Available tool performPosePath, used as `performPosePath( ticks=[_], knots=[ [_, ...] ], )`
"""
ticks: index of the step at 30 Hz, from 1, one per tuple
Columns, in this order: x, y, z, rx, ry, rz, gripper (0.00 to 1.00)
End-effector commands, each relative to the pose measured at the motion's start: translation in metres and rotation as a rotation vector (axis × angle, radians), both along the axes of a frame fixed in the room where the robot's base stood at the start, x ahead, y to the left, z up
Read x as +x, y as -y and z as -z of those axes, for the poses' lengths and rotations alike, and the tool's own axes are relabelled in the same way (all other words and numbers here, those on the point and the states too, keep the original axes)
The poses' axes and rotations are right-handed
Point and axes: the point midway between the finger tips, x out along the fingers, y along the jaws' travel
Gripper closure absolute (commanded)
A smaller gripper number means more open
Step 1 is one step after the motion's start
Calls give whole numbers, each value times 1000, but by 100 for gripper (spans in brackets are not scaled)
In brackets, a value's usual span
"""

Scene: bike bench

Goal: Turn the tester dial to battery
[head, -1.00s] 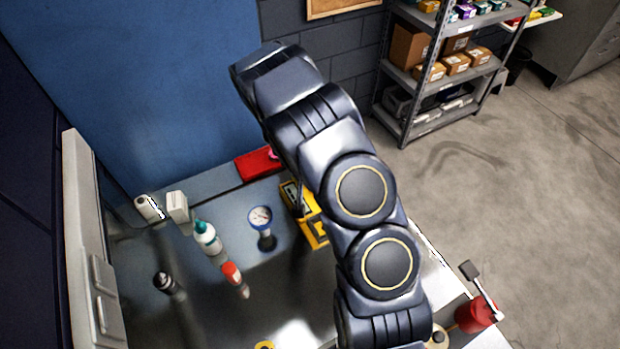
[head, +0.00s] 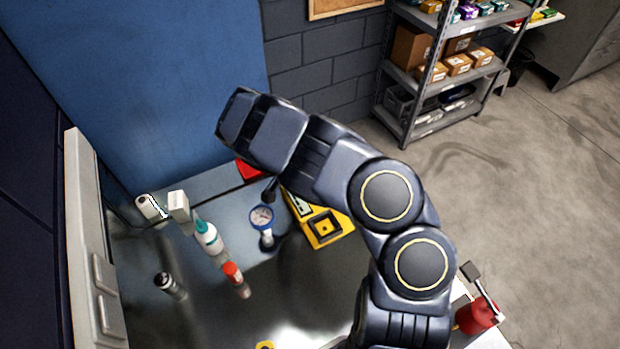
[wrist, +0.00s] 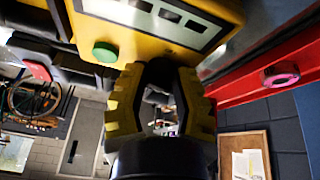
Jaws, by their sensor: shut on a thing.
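The yellow tester (head: 332,240) lies on the bench in the head view, partly behind my arm. In the wrist view the tester (wrist: 140,38) fills the top, with a pale display panel and a green button (wrist: 105,51). My gripper (wrist: 160,92) is beside it, its two fingers shut on a dark part that looks like the tester dial (wrist: 158,72). The fingers hide most of the dial, and its pointer and markings cannot be read. In the head view my arm hides most of the gripper; a dark tip (head: 270,189) shows by the tester's far left corner.
A blue-rimmed gauge (head: 262,217) stands close left of the tester. Further left are a teal-capped bottle (head: 207,236) and a red-capped tube (head: 235,277). A red tray (head: 247,170) lies behind. The front middle of the bench is mostly clear.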

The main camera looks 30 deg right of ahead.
Motion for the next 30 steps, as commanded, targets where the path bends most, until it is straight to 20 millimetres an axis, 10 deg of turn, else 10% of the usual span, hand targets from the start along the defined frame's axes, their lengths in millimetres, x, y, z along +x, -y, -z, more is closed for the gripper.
performPosePath(
  ticks=[26, 27, 30],
  knots=[
    [3, -2, 1, 5, 9, 169, 100],
    [3, -2, 1, 5, 9, 169, 69],
    [3, -2, 1, 5, 8, 169, 43]
  ],
)
